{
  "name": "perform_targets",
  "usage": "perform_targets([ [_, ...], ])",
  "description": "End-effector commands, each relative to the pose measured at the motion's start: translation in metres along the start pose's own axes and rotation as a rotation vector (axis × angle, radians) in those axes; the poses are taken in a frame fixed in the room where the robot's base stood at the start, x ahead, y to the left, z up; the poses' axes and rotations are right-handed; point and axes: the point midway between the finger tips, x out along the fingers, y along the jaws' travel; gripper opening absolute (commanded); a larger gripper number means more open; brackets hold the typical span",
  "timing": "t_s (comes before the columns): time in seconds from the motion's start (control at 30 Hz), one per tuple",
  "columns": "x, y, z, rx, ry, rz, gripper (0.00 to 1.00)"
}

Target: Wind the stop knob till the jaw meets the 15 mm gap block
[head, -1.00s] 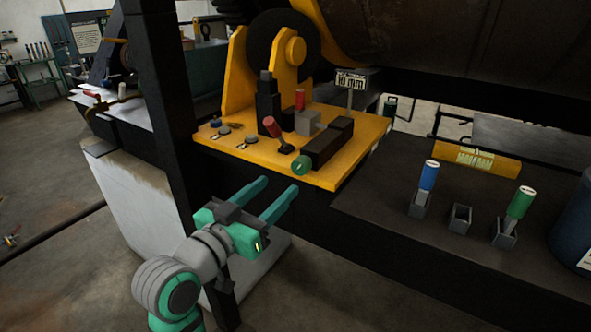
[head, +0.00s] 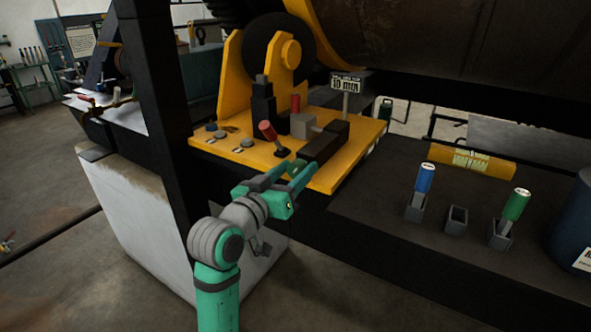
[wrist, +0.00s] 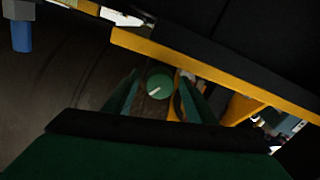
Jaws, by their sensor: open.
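The stop knob (wrist: 159,87) is a round green knob with a white mark, between my fingers in the wrist view. In the head view it is mostly hidden by my gripper (head: 295,170), at the near end of a black housing (head: 325,143) on the yellow plate. My gripper is open, with fingers either side of the knob; I cannot tell whether they touch it. A grey block (head: 303,124), seemingly the jaw, sits behind the housing. A red-topped piece (head: 295,103), perhaps the gap block, stands beside it; its lower part and any gap are hidden.
A red-tipped lever (head: 267,131) stands left of the housing. A sign (head: 347,84) behind appears to read 10 mm. Blue (head: 426,178) and green (head: 516,205) handled pieces stand in holders at right, with an empty holder (head: 457,218) between. A dark post (head: 150,90) rises at left.

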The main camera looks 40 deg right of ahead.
Motion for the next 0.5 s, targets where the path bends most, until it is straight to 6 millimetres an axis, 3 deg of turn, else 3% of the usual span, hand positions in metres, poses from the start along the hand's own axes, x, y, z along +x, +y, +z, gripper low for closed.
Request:
perform_targets([
  [0.37,0.0051,0.0001,-0.0003,0.001,0.001,0.000,0.50],
  [0.5,0.0036,-0.0014,-0.0006,0.001,0.001,-0.003,0.17],
])
